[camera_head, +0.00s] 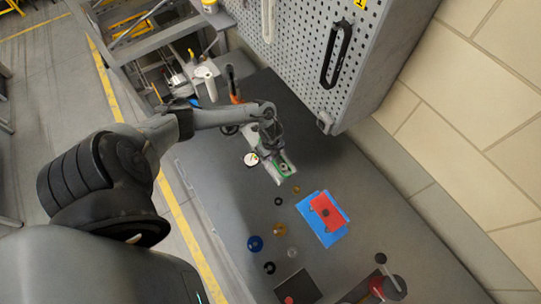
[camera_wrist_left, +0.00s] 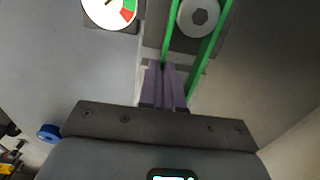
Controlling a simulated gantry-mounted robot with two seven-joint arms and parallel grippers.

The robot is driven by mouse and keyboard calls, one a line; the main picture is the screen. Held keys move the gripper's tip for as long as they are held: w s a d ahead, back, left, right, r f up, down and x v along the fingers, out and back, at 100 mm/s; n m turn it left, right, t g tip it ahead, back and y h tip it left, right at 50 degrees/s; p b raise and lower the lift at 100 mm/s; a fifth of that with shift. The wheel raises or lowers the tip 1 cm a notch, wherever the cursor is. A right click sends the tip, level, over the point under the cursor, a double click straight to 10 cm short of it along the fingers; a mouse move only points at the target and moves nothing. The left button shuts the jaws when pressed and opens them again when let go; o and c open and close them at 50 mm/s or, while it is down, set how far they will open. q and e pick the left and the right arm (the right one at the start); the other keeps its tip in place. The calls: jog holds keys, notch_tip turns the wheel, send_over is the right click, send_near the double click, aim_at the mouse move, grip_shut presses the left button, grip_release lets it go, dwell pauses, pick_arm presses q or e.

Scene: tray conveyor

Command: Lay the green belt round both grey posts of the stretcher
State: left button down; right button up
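The stretcher (camera_head: 274,173) is a pale narrow block on the dark table, below my left gripper. The green belt (camera_head: 289,172) shows at its far end. In the left wrist view, two strands of the green belt (camera_wrist_left: 206,47) run either side of a grey post (camera_wrist_left: 198,17) with a hex centre. My left gripper (camera_head: 271,149) is over the near end; its fingers (camera_wrist_left: 166,84) are close together, with one strand running down between their tips and the other passing at their right side. The second post is hidden. My right gripper is not in view.
A white dial gauge (camera_head: 250,159) stands left of the stretcher. A blue mat (camera_head: 333,236) with a red plate (camera_head: 323,209) lies to the right. Several small rings and discs, including a blue one (camera_head: 255,243), lie nearer. A pegboard (camera_head: 300,35) rises behind.

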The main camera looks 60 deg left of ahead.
pick_arm(q)
jog(key=c, duration=1.2)
grip_release()
jog(key=shift+c, duration=0.2)
jog(key=shift+r, duration=0.45)
notch_tip(320, 180, up, 10)
jog(key=shift+f, duration=0.1)
